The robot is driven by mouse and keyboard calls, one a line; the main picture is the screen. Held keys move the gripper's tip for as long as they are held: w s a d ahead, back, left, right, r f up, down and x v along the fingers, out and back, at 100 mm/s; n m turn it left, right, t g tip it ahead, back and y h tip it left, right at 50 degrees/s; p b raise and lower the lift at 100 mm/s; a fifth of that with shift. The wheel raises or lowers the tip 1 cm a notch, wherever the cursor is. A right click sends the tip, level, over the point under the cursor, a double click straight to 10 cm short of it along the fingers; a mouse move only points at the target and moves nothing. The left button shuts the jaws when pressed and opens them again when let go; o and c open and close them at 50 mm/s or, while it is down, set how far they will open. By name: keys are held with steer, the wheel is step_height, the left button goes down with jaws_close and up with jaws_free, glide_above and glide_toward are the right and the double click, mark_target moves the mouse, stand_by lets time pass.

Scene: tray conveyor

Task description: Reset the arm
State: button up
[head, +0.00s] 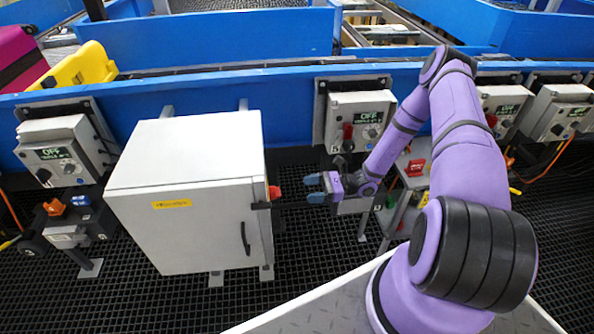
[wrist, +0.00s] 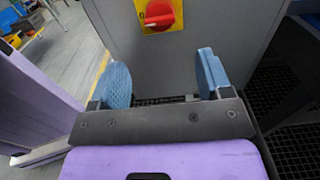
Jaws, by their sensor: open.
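My purple arm reaches forward and to the left in the head view. My gripper (head: 315,188) has two blue finger pads and points left toward the right side of the white cabinet (head: 185,200). In the wrist view the gripper (wrist: 162,85) is open with nothing between its pads. Beyond the pads, the cabinet side (wrist: 225,25) carries a red rotary switch on a yellow plate (wrist: 159,14). The red switch (head: 274,192) also shows at the cabinet's right edge in the head view, a short distance from the fingertips.
A blue conveyor wall (head: 200,98) runs across behind the cabinet. Control boxes with small displays, such as one (head: 360,115) behind my forearm, are mounted along it. A yellow tote (head: 85,66) and a magenta case (head: 18,55) sit at the upper left. The floor is black grating (head: 150,300).

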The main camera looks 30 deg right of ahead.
steer(key=s+a+r+n+g+h, duration=0.1)
steer(key=s+r+n+g+h, duration=0.45)
steer(key=r, duration=1.05)
steer(key=a+r+n+g+h, duration=0.2)
steer(key=r+n+h, duration=0.2)
steer(key=r+n, duration=0.85)
steer(key=s+r+n+t+h, duration=0.3)
steer(key=s+r+t+h, duration=0.4)
steer(key=s+r, duration=1.3)
step_height(320, 180, up, 3)
steer(key=shift+s+a+r+h, duration=0.1)
steer(key=shift+s+a+h, duration=0.1)
steer(key=shift+a+h, duration=0.15)
steer(key=shift+o, duration=0.2)
